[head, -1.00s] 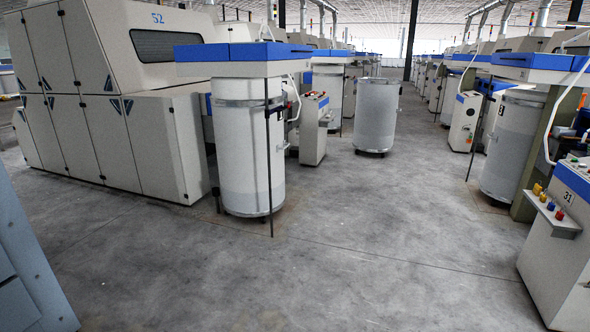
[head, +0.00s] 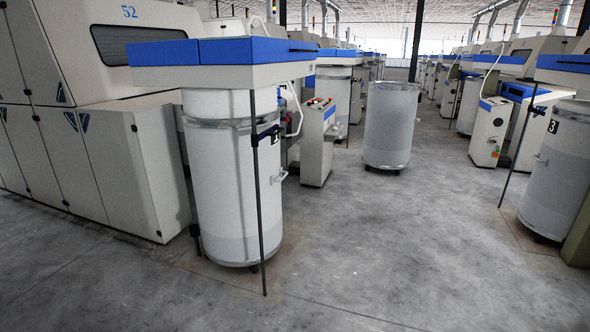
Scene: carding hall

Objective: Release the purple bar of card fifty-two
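Card fifty-two (head: 115,160), a large off-white machine with a blue 52 on its upper body, stands at the left. Its blue-edged coiler head (head: 220,75) juts out over a tall white can (head: 235,185). A thin dark upright rod (head: 257,205) stands in front of that can, with a dark fitting partway up. I cannot make out a purple bar in this view. My gripper is not in view.
A control post (head: 317,150) with coloured buttons stands just behind the can. A loose wheeled can (head: 390,130) stands in the aisle. At the right is a can (head: 562,170) marked 3. The grey floor (head: 400,240) ahead is clear.

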